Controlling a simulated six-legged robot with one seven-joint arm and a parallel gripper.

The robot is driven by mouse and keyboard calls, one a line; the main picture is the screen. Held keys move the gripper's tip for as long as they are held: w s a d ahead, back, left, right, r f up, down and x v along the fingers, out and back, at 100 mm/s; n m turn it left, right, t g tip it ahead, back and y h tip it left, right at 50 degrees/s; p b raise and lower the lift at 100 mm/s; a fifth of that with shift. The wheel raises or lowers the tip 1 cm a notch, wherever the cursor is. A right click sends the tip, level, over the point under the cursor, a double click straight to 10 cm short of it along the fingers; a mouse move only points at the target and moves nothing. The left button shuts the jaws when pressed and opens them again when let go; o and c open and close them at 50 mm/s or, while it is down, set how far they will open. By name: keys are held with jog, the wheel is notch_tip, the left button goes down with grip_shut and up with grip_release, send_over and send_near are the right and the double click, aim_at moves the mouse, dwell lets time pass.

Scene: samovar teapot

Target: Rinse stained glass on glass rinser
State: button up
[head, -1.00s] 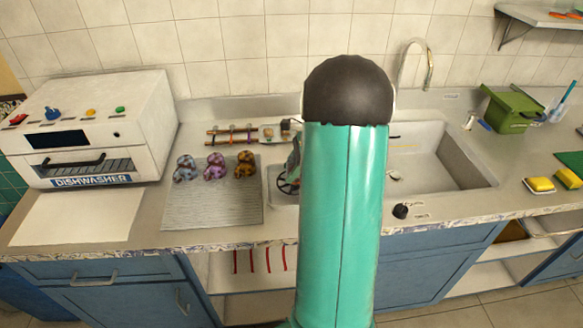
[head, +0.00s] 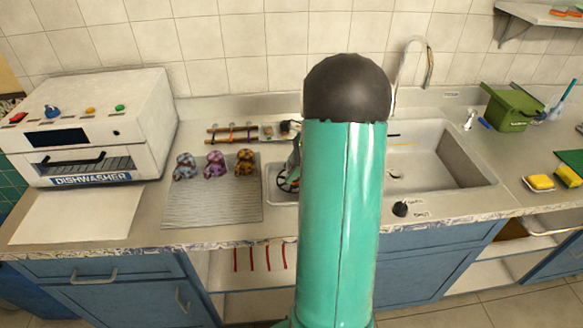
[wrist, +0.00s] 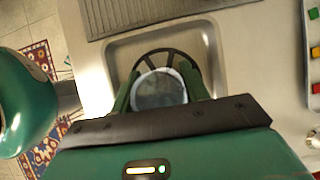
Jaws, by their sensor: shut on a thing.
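My gripper (wrist: 158,84) is shut on a round glass (wrist: 159,92), with one green finger on each side of it. In the wrist view I look along the glass and see a pale rim around a dark, cloudy centre; stains cannot be made out clearly. The glass is over the near part of the glass rinser (wrist: 168,56), a dark spoked ring in a small basin, and hides part of it. Whether the glass touches the ring cannot be told. In the head view the rinser (head: 285,180) shows beside my arm, which hides the glass and most of my gripper.
A ribbed mat (head: 212,210) with several coloured figures lies left of the rinser. A white dishwasher (head: 100,130) stands farther left. The large sink (head: 450,165), yellow sponges (head: 541,182) and a green bin (head: 511,108) are to the right.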

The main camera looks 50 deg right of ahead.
aim_at(292, 159)
jog(key=shift+f, duration=0.45)
dwell(2.5)
jog(key=shift+r, duration=0.4)
dwell(0.9)
jog(key=o, duration=0.5)
jog(key=c, duration=0.4)
jog(key=shift+r, duration=0.15)
jog(key=shift+r, duration=1.35)
jog(key=shift+r, duration=0.1)
jog(key=shift+r, duration=2.15)
